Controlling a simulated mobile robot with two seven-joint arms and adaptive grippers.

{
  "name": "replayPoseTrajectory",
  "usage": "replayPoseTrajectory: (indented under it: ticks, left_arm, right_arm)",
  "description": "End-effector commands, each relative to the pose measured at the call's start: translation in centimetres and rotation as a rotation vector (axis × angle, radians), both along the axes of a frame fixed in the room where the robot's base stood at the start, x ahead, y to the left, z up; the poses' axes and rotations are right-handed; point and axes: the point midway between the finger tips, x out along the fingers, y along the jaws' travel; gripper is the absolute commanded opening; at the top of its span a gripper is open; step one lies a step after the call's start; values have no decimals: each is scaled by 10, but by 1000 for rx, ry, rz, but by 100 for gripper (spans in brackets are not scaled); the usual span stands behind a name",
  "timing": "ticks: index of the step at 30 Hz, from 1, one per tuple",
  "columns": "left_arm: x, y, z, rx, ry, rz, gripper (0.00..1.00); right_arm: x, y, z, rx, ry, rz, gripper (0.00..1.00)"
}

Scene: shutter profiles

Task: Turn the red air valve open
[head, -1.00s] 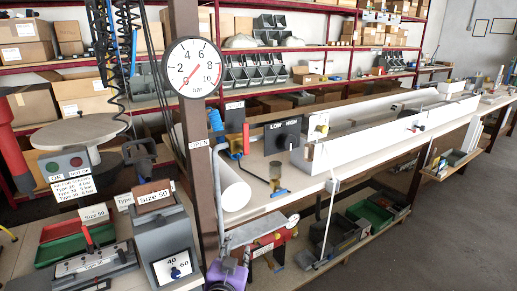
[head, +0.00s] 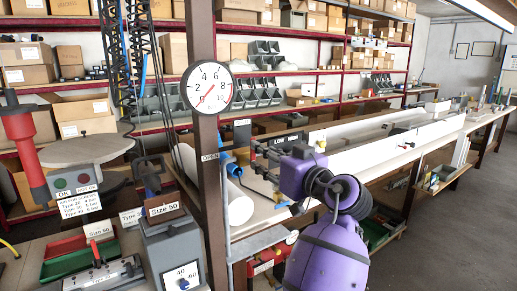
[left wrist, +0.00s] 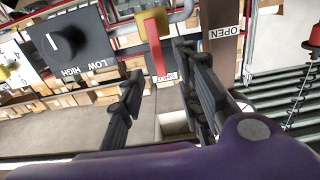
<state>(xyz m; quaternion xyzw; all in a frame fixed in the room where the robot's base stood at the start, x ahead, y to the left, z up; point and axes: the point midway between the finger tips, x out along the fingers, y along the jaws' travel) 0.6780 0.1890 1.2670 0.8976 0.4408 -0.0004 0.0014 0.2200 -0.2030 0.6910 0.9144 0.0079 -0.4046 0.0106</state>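The red air valve handle (left wrist: 159,60) shows in the left wrist view below its yellow body (left wrist: 152,24). It lies between the spread fingers of my left gripper (left wrist: 157,68), with a gap visible on both sides. The handle's end is near a small white label (left wrist: 165,77), too small to read. An "OPEN" label (left wrist: 224,32) is on the brown post to the right; it also shows in the head view (head: 210,157). My right gripper is out of view.
A round gauge (head: 209,87) hangs on the brown post (head: 209,190) beside the valve. A LOW/HIGH knob panel (left wrist: 68,43) is close to the left finger. A blue fitting (head: 233,166) and a white roll (head: 238,204) are near the gripper.

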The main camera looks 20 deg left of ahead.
Motion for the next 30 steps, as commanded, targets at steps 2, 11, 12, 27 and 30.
replayPoseTrajectory:
  ticks: [2, 11, 12, 27, 30]
  left_arm:
    - [6, 9, 5, 3, -4, 1, 31]
    - [35, 45, 5, 5, -4, -2, 31]
    - [38, 48, 5, 5, -3, -3, 31]
    - [45, 56, 1, 2, 1, -5, 19]
    - [45, 56, 1, 2, 1, -5, 6]
  right_arm:
    - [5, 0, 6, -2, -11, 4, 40]
    - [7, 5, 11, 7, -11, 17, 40]
    - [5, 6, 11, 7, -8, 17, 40]
    - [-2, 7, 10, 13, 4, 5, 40]
    - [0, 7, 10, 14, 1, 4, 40]
